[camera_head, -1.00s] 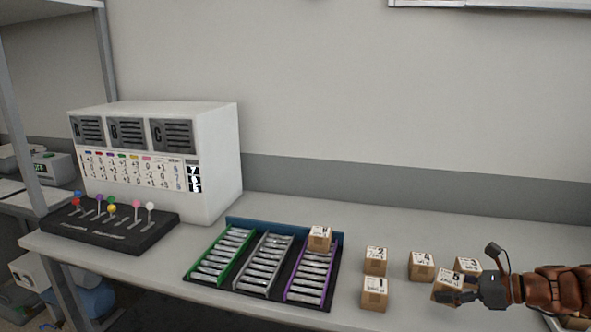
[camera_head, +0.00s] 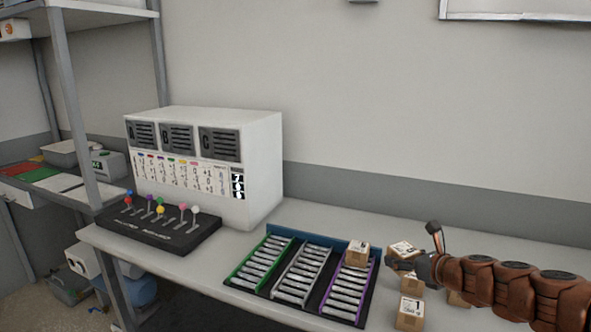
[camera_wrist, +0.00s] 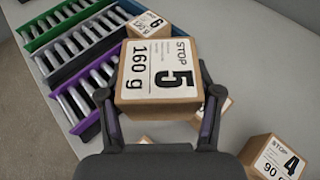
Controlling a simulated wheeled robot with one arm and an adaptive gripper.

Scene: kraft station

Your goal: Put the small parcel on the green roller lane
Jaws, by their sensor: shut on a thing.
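My gripper (camera_head: 406,264) is shut on a brown parcel (camera_head: 403,248) and holds it near the right end of the roller rack. In the wrist view the held parcel (camera_wrist: 160,72) sits between both fingers (camera_wrist: 160,125), its label reading STOP 5, 160 g. The green roller lane (camera_head: 262,260) is the leftmost lane, left of my gripper, with no parcel on it. It also shows at the top left of the wrist view (camera_wrist: 62,24).
Beside the green lane are a grey lane (camera_head: 302,273) and a purple lane (camera_head: 347,293). A parcel (camera_head: 357,255) sits at the purple lane's far end. Parcel 1 (camera_head: 409,312) and parcel 4 (camera_wrist: 277,158) stand on the table. A lever box (camera_head: 160,232) stands left of the rack.

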